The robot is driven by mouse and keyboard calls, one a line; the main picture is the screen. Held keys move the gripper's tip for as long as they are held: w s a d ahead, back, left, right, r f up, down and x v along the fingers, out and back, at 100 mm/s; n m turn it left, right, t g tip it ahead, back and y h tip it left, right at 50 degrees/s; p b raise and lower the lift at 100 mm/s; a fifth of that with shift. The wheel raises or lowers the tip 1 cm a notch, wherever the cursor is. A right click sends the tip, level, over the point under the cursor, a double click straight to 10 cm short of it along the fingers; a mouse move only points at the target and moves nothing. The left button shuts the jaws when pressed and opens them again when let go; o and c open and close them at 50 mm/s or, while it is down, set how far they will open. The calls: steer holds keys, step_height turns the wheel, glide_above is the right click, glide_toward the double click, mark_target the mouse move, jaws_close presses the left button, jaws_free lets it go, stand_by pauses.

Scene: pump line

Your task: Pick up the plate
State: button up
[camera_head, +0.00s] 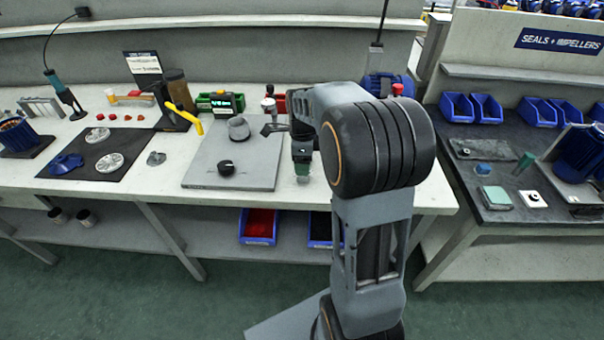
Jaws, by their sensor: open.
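A flat grey square plate (205,160) lies on the left bench, with a grey dome (239,128) and a black knob (227,168) on it. Two light grey round discs (109,162) lie on the black mat, and a small white square piece with a dark centre (533,199) lies on the right bench. I cannot tell which of these is the task's plate.
The black mat (75,180) also holds a blue part (66,163). A yellow-handled hammer (184,117) leans by a dark stand. A green box with a display (220,102) stands behind the plate. Blue bins (457,107) line the right bench. My arm hides part of the bench.

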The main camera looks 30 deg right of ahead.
steer(key=shift+f, duration=1.35)
steer(key=shift+f, duration=0.25)
steer(key=shift+c, duration=0.2)
steer(key=c, duration=0.8)
steer(key=shift+r, duration=0.15)
steer(key=shift+r, duration=0.3)
steer(key=r, duration=0.4)
steer(key=shift+s+a, duration=0.1)
steer(key=shift+s, duration=0.2)
steer(key=s+a+r, duration=0.4)
steer(key=s+r, duration=0.4)
steer(key=s, duration=0.4)
steer(key=shift+s+r+p, duration=0.35)
steer(key=shift+p, duration=0.05)
